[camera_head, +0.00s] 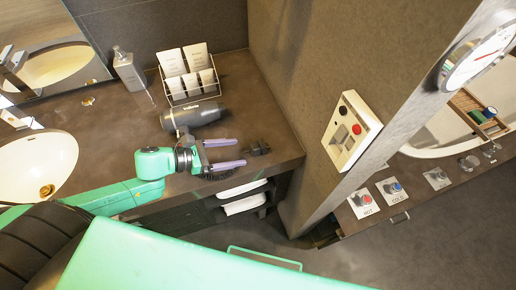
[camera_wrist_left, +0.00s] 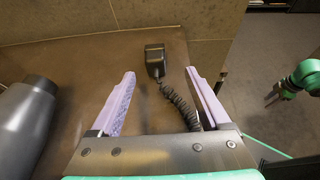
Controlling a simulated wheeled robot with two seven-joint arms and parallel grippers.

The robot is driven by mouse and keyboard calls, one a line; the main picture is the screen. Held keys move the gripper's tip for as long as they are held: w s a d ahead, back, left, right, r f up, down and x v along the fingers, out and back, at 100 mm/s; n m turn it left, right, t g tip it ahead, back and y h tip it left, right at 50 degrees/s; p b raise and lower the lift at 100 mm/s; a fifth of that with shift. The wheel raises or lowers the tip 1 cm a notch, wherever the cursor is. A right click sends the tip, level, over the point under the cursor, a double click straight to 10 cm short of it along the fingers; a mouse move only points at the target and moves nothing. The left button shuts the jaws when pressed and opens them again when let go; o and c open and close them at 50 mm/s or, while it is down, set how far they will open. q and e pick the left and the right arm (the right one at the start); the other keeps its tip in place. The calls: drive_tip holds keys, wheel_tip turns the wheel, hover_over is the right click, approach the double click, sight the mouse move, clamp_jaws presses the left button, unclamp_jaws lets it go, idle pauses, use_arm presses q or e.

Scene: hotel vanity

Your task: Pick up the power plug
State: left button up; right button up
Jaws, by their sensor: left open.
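The black power plug (camera_head: 258,147) lies on the dark counter near its front right edge. In the left wrist view the plug (camera_wrist_left: 155,60) sits just beyond and between the fingertips, with its coiled black cord (camera_wrist_left: 180,104) running back between the fingers toward the right one. My left gripper (camera_head: 240,153) is open, its two lavender fingers pointing at the plug with nothing held. The left wrist view also shows the open fingers (camera_wrist_left: 160,73) on either side of the plug's line. Part of my green right arm shows at that view's right edge; its jaw state is unclear.
A dark hair dryer (camera_head: 193,117) lies just behind my left gripper. A wire rack (camera_head: 188,85) with cards and a soap dispenser (camera_head: 128,70) stand further back. A wall with a switch panel (camera_head: 350,130) rises right of the counter. Folded white towels (camera_head: 243,196) lie on the shelf below.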

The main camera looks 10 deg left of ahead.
sight(250, 148)
use_arm(q)
drive_tip(key=shift+w+d+f, duration=0.35)
drive_tip(key=shift+w+d, duration=0.05)
drive_tip(key=shift+w, duration=0.15)
drive_tip(key=shift+w+d+f, duration=0.3)
drive_tip(key=shift+w+d, duration=0.1)
drive_tip(key=shift+w, duration=0.15)
drive_tip(key=shift+w+d+p, duration=0.1)
drive_tip(key=shift+d+p, duration=0.15)
drive_tip(key=shift+p, duration=0.05)
drive_tip(key=p+x, duration=0.2)
drive_tip(key=x, duration=0.2)
drive_tip(key=shift+w+d, duration=0.2)
drive_tip(key=shift+w+f, duration=0.1)
clamp_jaws()
use_arm(e)
drive_tip(key=shift+w+a+r, duration=0.2)
drive_tip(key=shift+w+r, duration=0.2)
drive_tip(key=shift+r, duration=0.15)
drive_tip(key=shift+w+a+r, duration=0.15)
drive_tip(key=shift+w+r, duration=0.25)
drive_tip(key=shift+r, duration=0.15)
